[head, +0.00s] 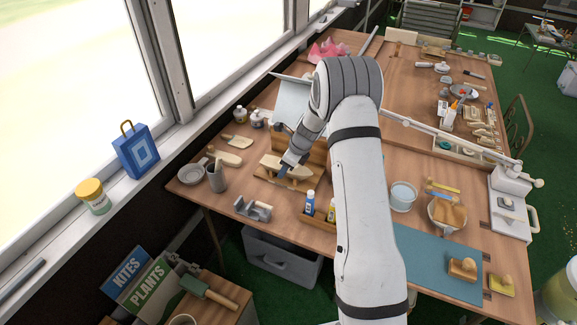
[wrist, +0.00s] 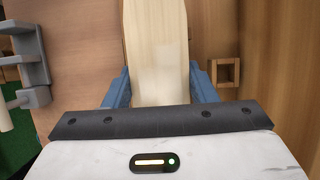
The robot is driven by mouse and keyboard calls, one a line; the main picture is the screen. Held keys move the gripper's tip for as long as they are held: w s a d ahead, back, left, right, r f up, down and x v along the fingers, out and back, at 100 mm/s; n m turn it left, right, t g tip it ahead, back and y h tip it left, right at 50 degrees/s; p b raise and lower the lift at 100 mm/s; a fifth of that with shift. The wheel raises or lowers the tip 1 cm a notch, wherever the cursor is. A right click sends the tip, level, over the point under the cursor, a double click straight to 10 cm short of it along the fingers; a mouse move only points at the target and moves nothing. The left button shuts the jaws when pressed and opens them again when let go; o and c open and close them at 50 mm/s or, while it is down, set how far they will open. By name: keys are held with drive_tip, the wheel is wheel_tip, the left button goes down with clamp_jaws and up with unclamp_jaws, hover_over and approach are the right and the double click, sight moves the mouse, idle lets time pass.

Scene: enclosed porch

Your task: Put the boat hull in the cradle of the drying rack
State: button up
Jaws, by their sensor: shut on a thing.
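The boat hull (head: 271,164) is a long pale wooden piece near the window side of the table. My gripper (head: 286,171) is shut on it with blue fingers. In the wrist view the hull (wrist: 157,40) runs away from me between the two fingers of my gripper (wrist: 158,78). A brown wooden rack (head: 287,142) stands right behind the hull, with a flat base (head: 286,184) below it; I take this to be the drying rack. My arm hides part of it. I cannot tell whether the hull touches the rack.
Two pale wooden pieces (head: 225,157) lie to the left, beside a grey cup (head: 217,177). A grey clamp (head: 253,207) sits at the front edge. A glass bowl (head: 403,196) is farther right.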

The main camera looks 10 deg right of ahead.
drive_tip(key=shift+f, duration=0.1)
drive_tip(key=o, duration=1.6)
drive_tip(key=shift+w+r, duration=0.15)
drive_tip(key=shift+r, duration=0.05)
drive_tip(key=shift+d+r, duration=0.1)
drive_tip(key=shift+w+d+r+p, duration=0.1)
drive_tip(key=shift+r+p, duration=0.45)
drive_tip(key=shift+r, duration=0.05)
drive_tip(key=shift+s+d+r+p, duration=0.15)
drive_tip(key=shift+s+r+p, duration=0.15)
drive_tip(key=shift+r, duration=0.1)
drive_tip(key=shift+a+p+v, duration=0.15)
drive_tip(key=shift+p+v, duration=0.7)
drive_tip(key=shift+v, duration=0.25)
drive_tip(key=shift+a+p+v, duration=0.1)
drive_tip(key=shift+p+v, duration=0.7)
drive_tip(key=shift+v, duration=0.25)
